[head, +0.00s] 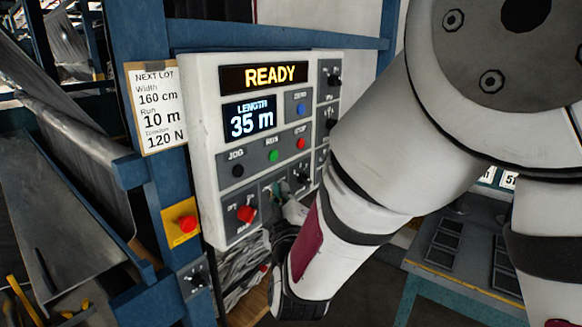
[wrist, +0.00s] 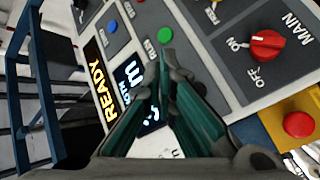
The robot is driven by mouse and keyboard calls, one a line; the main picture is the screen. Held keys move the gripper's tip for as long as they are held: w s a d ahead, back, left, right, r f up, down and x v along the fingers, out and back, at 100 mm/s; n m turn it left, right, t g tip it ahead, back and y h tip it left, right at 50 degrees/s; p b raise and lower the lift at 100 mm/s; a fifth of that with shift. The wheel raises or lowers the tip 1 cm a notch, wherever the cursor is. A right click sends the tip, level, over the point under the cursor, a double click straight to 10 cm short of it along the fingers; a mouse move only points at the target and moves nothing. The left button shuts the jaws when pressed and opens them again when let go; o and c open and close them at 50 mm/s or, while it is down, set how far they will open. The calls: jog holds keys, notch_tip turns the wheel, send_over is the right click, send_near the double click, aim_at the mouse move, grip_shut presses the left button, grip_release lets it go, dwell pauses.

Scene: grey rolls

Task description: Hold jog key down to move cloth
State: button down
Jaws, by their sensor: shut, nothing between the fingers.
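The control panel (head: 212,160) shows READY and a length of 35 m. The black JOG key (head: 238,171) is at the left of its button row, uncovered in the head view. My gripper (head: 288,207) is below and right of the JOG key in that view, in front of the panel's lower part. In the wrist view, my gripper (wrist: 166,68) has its fingers together and empty. They point at the panel just below the green RUN button (wrist: 165,35) and hide the JOG key there. I see no contact with the key.
The red MAIN switch (head: 246,213) and an emergency stop (head: 187,224) are nearby. The red STOP (head: 301,143) and blue ZERO (head: 301,108) buttons are to the right. A lot card (head: 156,107) hangs left of the panel. A blue frame (head: 145,60) stands beside it.

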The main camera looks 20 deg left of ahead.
aim_at(238, 171)
jog(key=w+a+b, duration=0.1)
jog(key=w+a, duration=0.2)
jog(key=a, duration=0.5)
jog(key=shift+w, duration=0.15)
dwell(0.4)
jog(key=shift+a, duration=0.15)
dwell(1.2)
jog(key=shift+w+a, duration=0.15)
jog(key=shift+a, duration=0.15)
jog(key=shift+w+a, duration=0.15)
jog(key=shift+a, duration=0.25)
dwell(4.6)
